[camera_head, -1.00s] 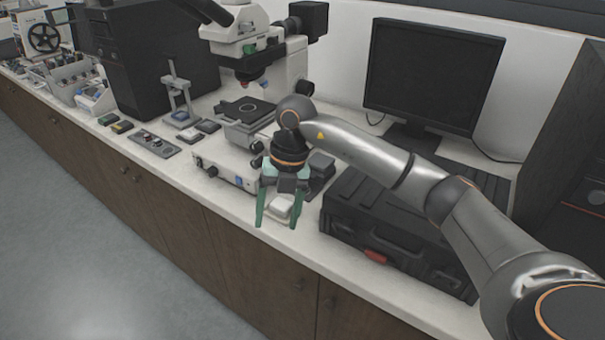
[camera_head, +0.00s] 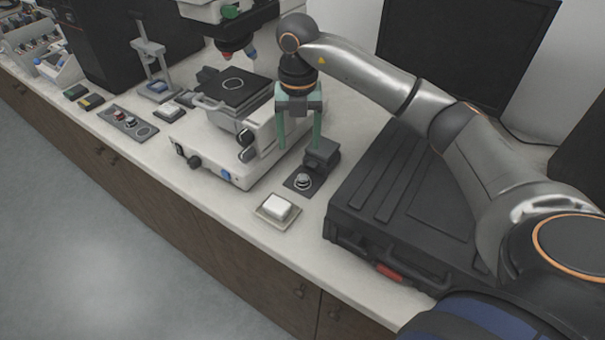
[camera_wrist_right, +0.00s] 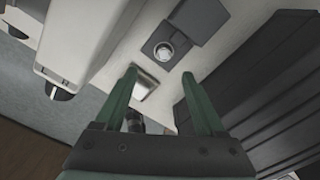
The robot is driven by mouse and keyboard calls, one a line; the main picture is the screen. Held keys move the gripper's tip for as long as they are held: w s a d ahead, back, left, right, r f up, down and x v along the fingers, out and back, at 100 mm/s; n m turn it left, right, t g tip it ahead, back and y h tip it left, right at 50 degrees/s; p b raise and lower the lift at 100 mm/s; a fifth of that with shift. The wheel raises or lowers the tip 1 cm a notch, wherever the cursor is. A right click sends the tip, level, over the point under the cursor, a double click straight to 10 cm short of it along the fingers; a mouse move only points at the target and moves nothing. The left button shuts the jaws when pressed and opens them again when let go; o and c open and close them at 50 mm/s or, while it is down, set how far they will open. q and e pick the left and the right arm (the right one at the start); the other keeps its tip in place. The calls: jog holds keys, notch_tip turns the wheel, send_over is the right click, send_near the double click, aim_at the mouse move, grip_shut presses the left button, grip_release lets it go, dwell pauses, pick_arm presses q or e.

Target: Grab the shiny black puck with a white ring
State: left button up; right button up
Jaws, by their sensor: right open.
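A small round piece with a pale, shiny ring (camera_head: 303,181) sits on a dark square plate in front of a dark block; it looks like the puck, though its black part is hard to make out. In the right wrist view it (camera_wrist_right: 164,51) lies beyond the fingertips, roughly between their lines. My right gripper (camera_head: 299,145), with green fingers, points down above and slightly behind it. The gripper is open and empty, and its fingertips (camera_wrist_right: 158,75) are apart from the piece. My left gripper is out of view.
A white block on a small tray (camera_head: 267,221) stands at the counter's front. A black case (camera_head: 395,205) is close on the right. A microscope with a ringed black stage (camera_head: 247,98) and its white base (camera_head: 215,170) stand left. A slotted strip (camera_head: 128,123) lies farther left.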

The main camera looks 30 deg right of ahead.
send_over(303, 177)
jog(key=f, duration=0.5)
jog(key=shift+w+a+f, duration=0.15)
jog(key=shift+a, duration=0.2)
jog(key=shift+s+d+f+p, duration=0.15)
jog(key=shift+f+p, duration=0.15)
jog(key=shift+f, duration=1.05)
jog(key=shift+s+d+f+p, duration=0.15)
jog(key=shift+f+p, duration=0.1)
jog(key=shift+f, duration=1.1)
jog(key=shift+w, duration=0.1)
jog(key=shift+c, duration=0.2)
grip_shut()
